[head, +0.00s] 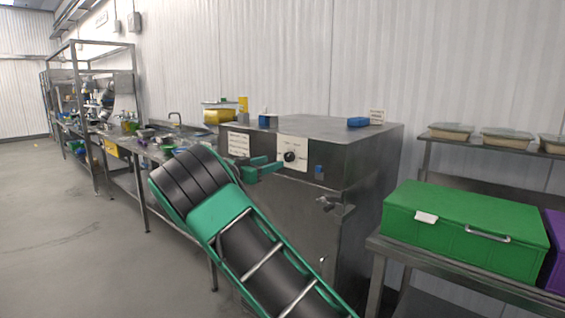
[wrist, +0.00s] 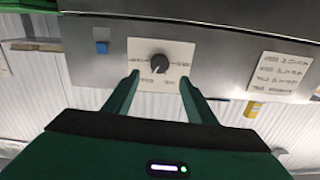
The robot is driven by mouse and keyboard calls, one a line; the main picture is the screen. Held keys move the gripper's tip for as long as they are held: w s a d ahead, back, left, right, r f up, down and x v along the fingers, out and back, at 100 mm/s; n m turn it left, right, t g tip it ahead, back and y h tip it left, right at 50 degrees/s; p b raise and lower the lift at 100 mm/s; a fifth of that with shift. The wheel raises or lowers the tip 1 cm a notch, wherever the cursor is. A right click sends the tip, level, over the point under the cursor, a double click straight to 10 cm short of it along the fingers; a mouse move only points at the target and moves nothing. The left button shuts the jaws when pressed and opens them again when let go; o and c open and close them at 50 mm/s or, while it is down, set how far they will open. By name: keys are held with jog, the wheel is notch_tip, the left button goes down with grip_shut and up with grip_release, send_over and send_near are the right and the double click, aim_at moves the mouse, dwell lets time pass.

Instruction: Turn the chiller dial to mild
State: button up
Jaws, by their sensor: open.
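The chiller dial (head: 289,156) is a round black knob on a pale label plate (head: 292,143), on the upper front of the steel chiller cabinet (head: 370,145). My gripper (head: 274,165) is open and empty, just left of the dial in the head view. In the wrist view, which is upside down, the dial (wrist: 158,61) sits ahead of and between the two green fingers (wrist: 159,84). The fingers appear apart from the knob. The small lettering around the knob is too blurred to read, and I cannot tell which mark its pointer meets.
A blue square (head: 319,171) is right of the dial, and a door latch (head: 328,203) is below it. A paper notice (head: 238,144) is to the left. A green box (head: 465,228) sits on a steel table at right. A cluttered workbench (head: 150,150) runs left.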

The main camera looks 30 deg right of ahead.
aim_at(287, 157)
jog(key=x, duration=0.9)
jog(key=shift+d, duration=0.1)
jog(key=c, duration=1)
jog(key=shift+w+a+f, duration=0.1)
jog(key=shift+a, duration=0.15)
jog(key=shift+c, duration=0.2)
jog(key=shift+d, duration=0.15)
